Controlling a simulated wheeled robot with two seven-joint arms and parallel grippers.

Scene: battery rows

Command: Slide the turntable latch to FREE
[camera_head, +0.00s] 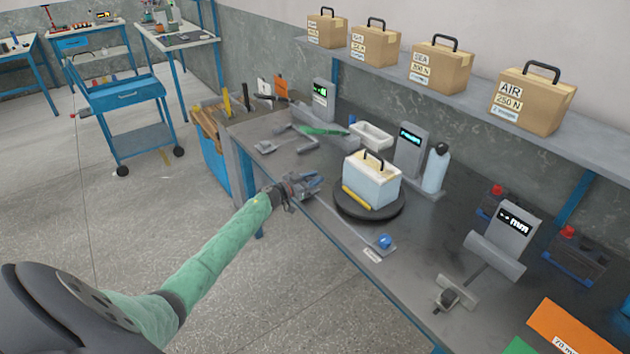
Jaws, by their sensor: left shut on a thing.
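The dark round turntable (344,205) sits near the front edge of the bench. A white and pale blue battery block (371,184) with a handle stands on it, and a yellow bar (356,197) lies along its front side. A blue knob (384,241) on a small plate stands in front of the turntable, with a white label beside it; its text is too small to read. My left gripper (312,184) is at the bench's front edge, left of the turntable and apart from the blue knob. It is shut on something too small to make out. My right gripper is out of view.
Behind the turntable are a grey display post (409,150) and a white bottle (436,168). Another display post with a grey cradle (494,255) stands to the right. Cartons (531,102) line the shelf above. The bench between knob and cradle is mostly clear.

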